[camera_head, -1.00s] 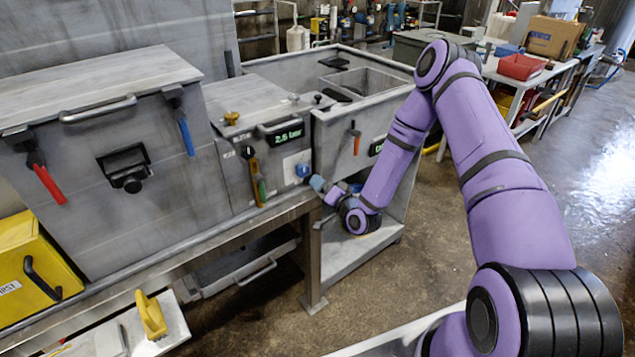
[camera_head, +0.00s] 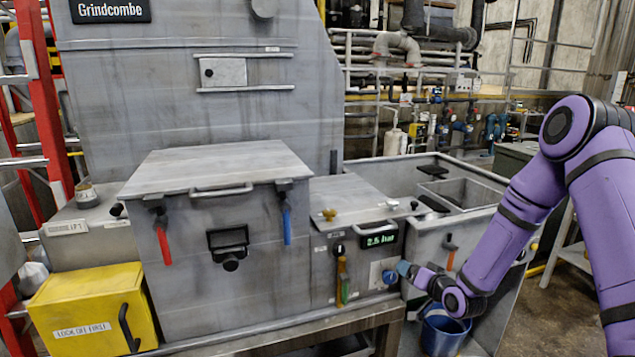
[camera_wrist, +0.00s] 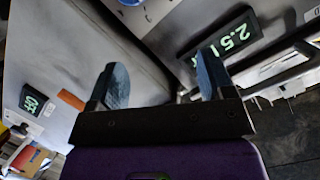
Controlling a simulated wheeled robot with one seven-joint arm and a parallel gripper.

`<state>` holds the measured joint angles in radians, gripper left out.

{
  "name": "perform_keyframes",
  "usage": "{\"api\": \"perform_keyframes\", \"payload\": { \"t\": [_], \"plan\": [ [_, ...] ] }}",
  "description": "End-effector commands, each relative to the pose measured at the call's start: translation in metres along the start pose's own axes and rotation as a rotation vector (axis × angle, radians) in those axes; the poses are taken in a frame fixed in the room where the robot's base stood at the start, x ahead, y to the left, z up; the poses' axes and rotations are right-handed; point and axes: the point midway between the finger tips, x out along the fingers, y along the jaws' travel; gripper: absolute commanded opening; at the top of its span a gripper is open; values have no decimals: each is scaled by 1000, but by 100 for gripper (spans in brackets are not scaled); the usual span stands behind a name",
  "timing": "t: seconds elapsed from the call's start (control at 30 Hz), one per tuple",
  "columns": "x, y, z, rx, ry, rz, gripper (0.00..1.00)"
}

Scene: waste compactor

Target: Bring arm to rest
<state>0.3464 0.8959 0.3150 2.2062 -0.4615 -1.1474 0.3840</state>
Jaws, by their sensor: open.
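My purple arm reaches in from the right in the head view, bent at a high elbow. My gripper (camera_head: 405,268) is at the front of the control panel (camera_head: 362,262), close to a blue round knob (camera_head: 389,277); whether it touches cannot be told. In the wrist view my gripper (camera_wrist: 162,80) shows two blue-padded fingers spread apart with nothing between them. The green pressure display (camera_head: 380,240) is above the gripper; it also shows in the wrist view (camera_wrist: 232,38), reading about 2.5.
A grey lidded chamber (camera_head: 215,262) with a red handle (camera_head: 163,245) and a blue handle (camera_head: 287,225) stands left of the panel. A yellow box (camera_head: 80,300) is farther left. A blue bucket (camera_head: 442,335) sits below my forearm. An open grey bin (camera_head: 470,192) is behind.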

Motion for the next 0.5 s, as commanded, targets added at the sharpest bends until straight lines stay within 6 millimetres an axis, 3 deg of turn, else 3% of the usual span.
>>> {"api": "perform_keyframes", "payload": {
  "t": [0.03,0.27,0.5],
  "plan": [
    [-3,-8,-14,-37,-20,16,75],
    [-26,-33,-60,-178,-129,116,75],
    [-64,-61,-104,-289,-226,231,75]
  ]
}}
